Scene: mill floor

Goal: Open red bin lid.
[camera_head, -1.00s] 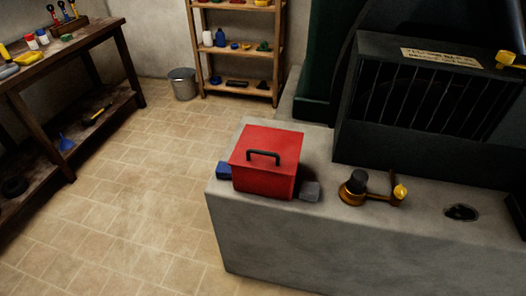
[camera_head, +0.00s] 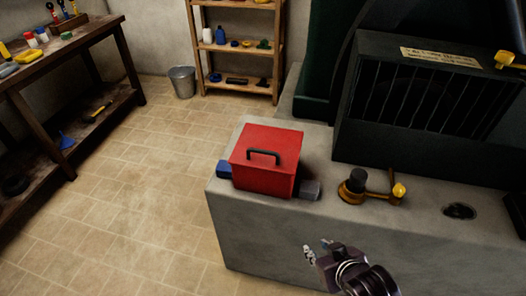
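The red bin (camera_head: 264,181) stands on a grey concrete block. Its red lid (camera_head: 282,143) is closed and has a black bar handle (camera_head: 264,155) on top. My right gripper (camera_head: 317,249) is in front of the block's near face, below and to the right of the bin, clear of it. Its fingertips look apart with nothing between them, though they are small. My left gripper is not in view.
The concrete block (camera_head: 300,235) also bears a blue piece (camera_head: 224,169) and a grey piece (camera_head: 310,190) beside the bin, a brass fitting with a black knob (camera_head: 357,185), and a dark barred housing (camera_head: 425,100). A workbench (camera_head: 85,38) stands left. Tiled floor between is clear.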

